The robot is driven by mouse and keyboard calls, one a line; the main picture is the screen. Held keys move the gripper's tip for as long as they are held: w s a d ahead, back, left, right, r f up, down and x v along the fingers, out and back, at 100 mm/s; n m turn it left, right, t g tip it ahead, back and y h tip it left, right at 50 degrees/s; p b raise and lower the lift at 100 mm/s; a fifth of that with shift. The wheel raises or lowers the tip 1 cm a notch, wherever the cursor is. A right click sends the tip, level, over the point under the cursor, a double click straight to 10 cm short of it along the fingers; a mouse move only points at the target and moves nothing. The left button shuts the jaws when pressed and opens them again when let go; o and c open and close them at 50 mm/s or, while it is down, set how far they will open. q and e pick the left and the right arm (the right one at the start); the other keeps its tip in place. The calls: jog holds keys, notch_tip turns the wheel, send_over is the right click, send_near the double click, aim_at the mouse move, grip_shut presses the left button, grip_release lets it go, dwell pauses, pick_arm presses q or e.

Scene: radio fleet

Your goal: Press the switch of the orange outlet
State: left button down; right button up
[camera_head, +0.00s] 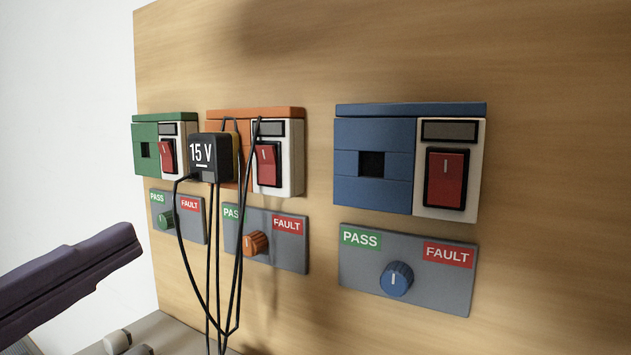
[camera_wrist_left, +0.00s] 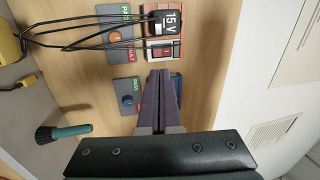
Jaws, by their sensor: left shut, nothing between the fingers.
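The orange outlet (camera_head: 256,113) is the middle one of three on an upright wooden board. Its red switch (camera_head: 266,164) sits in a white panel on its right side, under a small dark window. A black 15 V adapter (camera_head: 213,157) covers its left side, and a cable crosses in front of the panel. The switch also shows in the left wrist view (camera_wrist_left: 162,52). My left gripper (camera_head: 132,243) is shut and empty, left of the outlets in the head view. In the left wrist view its fingers (camera_wrist_left: 160,74) end just below the switch, overlapping the blue outlet (camera_wrist_left: 178,84). My right gripper is out of view.
The green outlet (camera_head: 145,133) is on the left, the blue outlet (camera_head: 372,197) on the right. PASS/FAULT plates with knobs, like the blue knob (camera_head: 397,279), sit below. Black cables (camera_head: 239,250) hang in front. A dark-tipped green-handled object (camera_wrist_left: 65,131) shows in the wrist view.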

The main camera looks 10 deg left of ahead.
pick_arm(q)
jog(key=shift+s+d+r+m+h, duration=0.2)
jog(key=shift+s+r+m+h, duration=0.1)
jog(key=shift+r+m+h, duration=0.15)
jog(key=shift+w+t, duration=0.1)
jog(key=shift+t, duration=0.2)
send_near(263, 151)
jog(key=p+x, duration=0.1)
jog(key=x, duration=0.6)
